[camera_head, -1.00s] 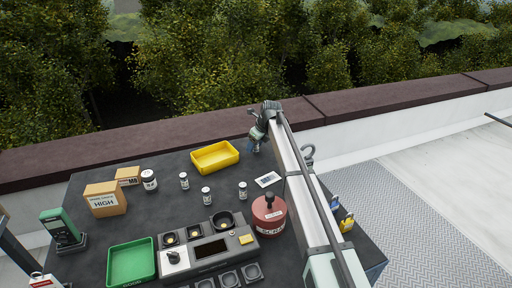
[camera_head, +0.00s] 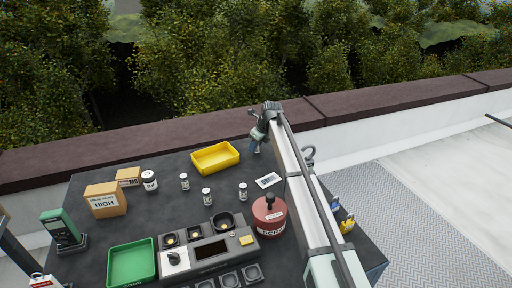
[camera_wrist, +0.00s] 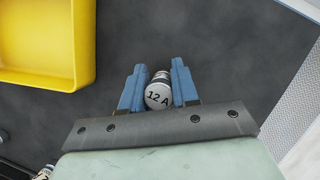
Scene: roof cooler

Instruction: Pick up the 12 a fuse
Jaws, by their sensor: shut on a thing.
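The 12 A fuse (camera_wrist: 158,94) is a small white cylinder with a dark and metal end. It sits between the two blue fingers of my gripper (camera_wrist: 158,88) in the wrist view, its "12 A" label facing the camera. My gripper is shut on it. In the head view my gripper (camera_head: 254,146) is at the far edge of the dark table, just right of the yellow tray; the fuse is too small there to make out. I cannot tell whether the fuse touches the table.
The yellow tray (camera_head: 234,154) is close left of my gripper. Several white fuses, such as one fuse (camera_head: 243,191), stand mid-table. A red pot (camera_head: 268,222), a tester (camera_head: 190,262), a green tray (camera_head: 112,262) and boxes (camera_head: 120,200) stand nearer or left. A low parapet (camera_head: 180,138) runs behind.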

